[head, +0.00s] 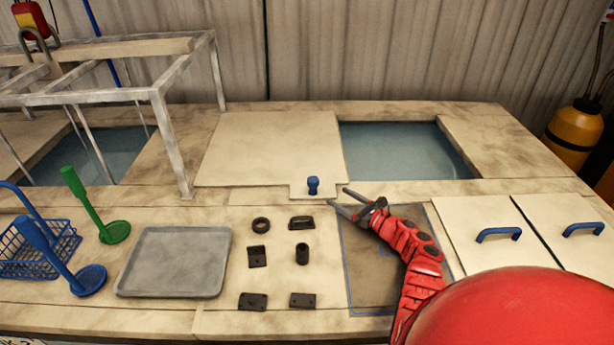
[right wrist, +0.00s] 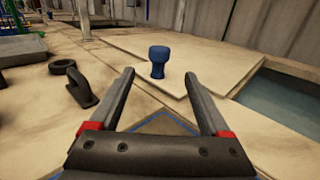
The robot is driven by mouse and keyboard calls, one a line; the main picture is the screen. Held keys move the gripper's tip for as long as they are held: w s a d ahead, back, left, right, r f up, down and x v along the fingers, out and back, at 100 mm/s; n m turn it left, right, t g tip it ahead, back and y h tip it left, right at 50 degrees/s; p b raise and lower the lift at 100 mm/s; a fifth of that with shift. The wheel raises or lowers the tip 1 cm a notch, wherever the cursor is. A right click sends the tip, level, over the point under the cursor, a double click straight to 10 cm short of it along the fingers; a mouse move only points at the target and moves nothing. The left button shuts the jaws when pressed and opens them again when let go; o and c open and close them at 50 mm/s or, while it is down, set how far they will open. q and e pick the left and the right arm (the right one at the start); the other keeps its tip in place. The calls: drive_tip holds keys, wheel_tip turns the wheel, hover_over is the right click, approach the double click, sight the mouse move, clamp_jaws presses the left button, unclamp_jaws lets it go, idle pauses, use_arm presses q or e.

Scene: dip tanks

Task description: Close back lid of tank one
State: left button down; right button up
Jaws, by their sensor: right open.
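A pale flat lid (head: 270,145) lies at the back of the counter, just left of an open tank (head: 400,150) with blue-grey liquid. The opening is uncovered. A blue knob (head: 313,186) stands upright on a small tab at the lid's front right corner. The knob (right wrist: 158,60) and the tank opening (right wrist: 285,105) also show in the right wrist view. My right gripper (head: 338,197) is open and empty. Its fingers point at the knob from its front right, apart from it. My left gripper is not in view.
Small black parts (head: 302,254) and a grey tray (head: 175,261) lie in front of the lid. Two pale lids with blue handles (head: 498,234) are at the front right. A metal frame (head: 165,135) stands over another tank at left, near a blue basket (head: 40,250).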

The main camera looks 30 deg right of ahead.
drive_tip(key=b, duration=0.8)
approach(306, 189)
drive_tip(key=w+r, duration=0.2)
drive_tip(key=w+a+r, duration=0.1)
drive_tip(key=w+r, duration=0.1)
drive_tip(key=shift+w, duration=0.3)
drive_tip(key=b+x, duration=0.4)
drive_tip(key=shift+w+r, duration=0.15)
drive_tip(key=shift+r, duration=0.1)
drive_tip(key=shift+w+a+b, duration=0.1)
drive_tip(key=shift+w+b, duration=0.15)
drive_tip(key=shift+b, duration=0.3)
drive_tip(key=shift+w+r, duration=0.2)
drive_tip(key=shift+w, duration=0.05)
drive_tip(key=shift+a+r, duration=0.1)
clamp_jaws()
